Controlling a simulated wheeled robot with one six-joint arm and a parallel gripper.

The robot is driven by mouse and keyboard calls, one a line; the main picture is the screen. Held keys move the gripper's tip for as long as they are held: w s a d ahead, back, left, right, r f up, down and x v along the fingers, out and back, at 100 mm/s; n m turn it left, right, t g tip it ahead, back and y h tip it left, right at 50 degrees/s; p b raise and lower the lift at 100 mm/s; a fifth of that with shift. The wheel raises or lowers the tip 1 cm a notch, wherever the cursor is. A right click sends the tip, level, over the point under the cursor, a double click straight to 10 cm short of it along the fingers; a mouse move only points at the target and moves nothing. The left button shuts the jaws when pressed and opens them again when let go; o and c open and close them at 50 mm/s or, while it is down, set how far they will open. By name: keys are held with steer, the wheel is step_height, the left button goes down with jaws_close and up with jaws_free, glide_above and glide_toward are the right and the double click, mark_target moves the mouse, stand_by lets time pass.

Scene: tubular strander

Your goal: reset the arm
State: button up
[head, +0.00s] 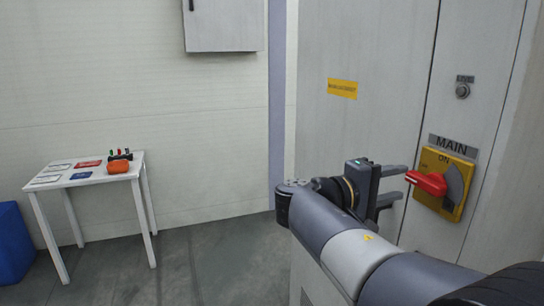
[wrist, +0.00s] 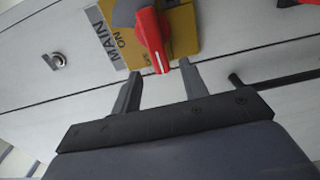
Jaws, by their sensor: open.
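My gripper (head: 399,184) is open and empty in front of a grey cabinet (head: 365,120). Its two fingers point at a red rotary handle (head: 428,183) on a yellow switch plate (head: 463,163), under a label that reads MAIN (head: 452,145). In the wrist view, the fingertips (wrist: 160,70) lie either side of the tip of the red handle (wrist: 152,38), with gaps showing on both sides. The handle's white mark points toward my gripper. Whether the tip reaches in between the fingers is hard to tell. My arm reaches in from the lower right.
A white table (head: 118,177) with cards, an orange item (head: 118,167) and small tools stands at left. A blue box (head: 14,243) is beside it. A grey wall box (head: 221,25) hangs above. A round lock (head: 462,90) sits above the switch. The floor between table and cabinet is clear.

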mark_target(412, 176)
steer(key=p+x, duration=0.1)
steer(key=x, duration=0.4)
steer(key=shift+a+m+b, duration=0.15)
steer(key=shift+m+b, duration=0.25)
steer(key=shift+m, duration=0.1)
steer(key=shift+s+r+m, duration=0.15)
steer(key=shift+r+m, duration=0.3)
steer(key=shift+m, duration=0.65)
steer(key=shift+a, duration=0.1)
